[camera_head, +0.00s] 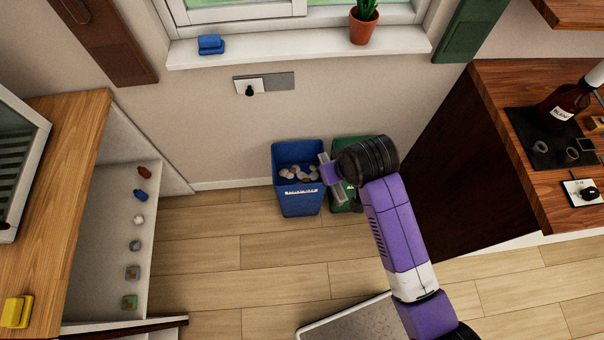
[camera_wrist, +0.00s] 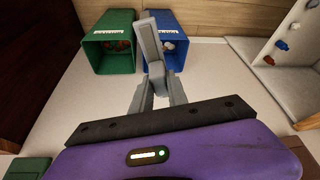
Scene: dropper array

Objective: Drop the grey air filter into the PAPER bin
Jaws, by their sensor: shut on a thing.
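The grey air filter (camera_wrist: 151,45) is a flat upright slab held between the fingertips of my gripper (camera_wrist: 154,84). In the head view my gripper (camera_head: 327,174) is at the right rim of a blue bin (camera_head: 299,204), near the gap between it and a green bin (camera_head: 343,199). The wrist view shows the filter in front of the blue bin (camera_wrist: 184,66), near its side facing the green bin (camera_wrist: 108,65). Both bins carry white labels that I cannot read surely. The blue bin holds several pale pieces. My arm hides part of the green bin.
A wooden counter (camera_head: 476,85) stands at the right and a shelf unit (camera_head: 108,235) with several small objects at the left. The window sill (camera_head: 300,48) bears a potted plant (camera_head: 364,24) and a blue object (camera_head: 210,44). Floor left of the blue bin is clear.

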